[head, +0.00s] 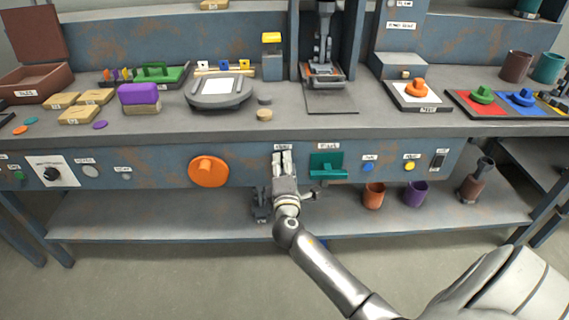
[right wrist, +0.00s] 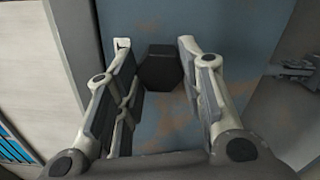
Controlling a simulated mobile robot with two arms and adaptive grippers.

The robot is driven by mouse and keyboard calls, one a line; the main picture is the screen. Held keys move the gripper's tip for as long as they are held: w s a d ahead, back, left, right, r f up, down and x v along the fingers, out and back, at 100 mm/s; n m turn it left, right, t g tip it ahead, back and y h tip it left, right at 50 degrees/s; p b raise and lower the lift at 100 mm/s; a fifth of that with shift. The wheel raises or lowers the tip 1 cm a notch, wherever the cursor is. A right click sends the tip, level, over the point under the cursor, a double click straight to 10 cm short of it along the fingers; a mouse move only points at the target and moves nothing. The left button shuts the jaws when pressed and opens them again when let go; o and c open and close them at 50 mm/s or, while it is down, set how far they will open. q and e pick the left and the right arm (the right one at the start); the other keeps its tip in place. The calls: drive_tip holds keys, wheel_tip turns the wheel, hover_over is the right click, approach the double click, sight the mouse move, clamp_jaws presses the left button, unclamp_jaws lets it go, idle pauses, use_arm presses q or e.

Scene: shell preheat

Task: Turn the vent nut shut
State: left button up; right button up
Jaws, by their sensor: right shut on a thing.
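The vent nut (right wrist: 160,68) is a dark hexagonal nut on the blue-grey, rust-marked front panel of the bench. In the right wrist view it sits between the two fingers of my right gripper (right wrist: 158,80), near their tips. My right gripper (head: 283,158) is shut on the nut; in the head view it reaches up to the panel and hides the nut. A small label shows just above the fingertips. My left gripper is not in view.
On the panel, a large orange knob (head: 208,171) is left of my right gripper and a teal handle (head: 327,165) is close on its right. The lower shelf (head: 140,222) holds an orange cup (head: 374,196) and a purple cup (head: 415,194). The floor in front is clear.

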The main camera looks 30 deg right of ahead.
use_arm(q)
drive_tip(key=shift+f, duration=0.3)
use_arm(e)
drive_tip(key=shift+f, duration=0.1)
drive_tip(key=o, duration=1)
drive_tip(key=shift+o, duration=0.2)
drive_tip(key=v, duration=1.2)
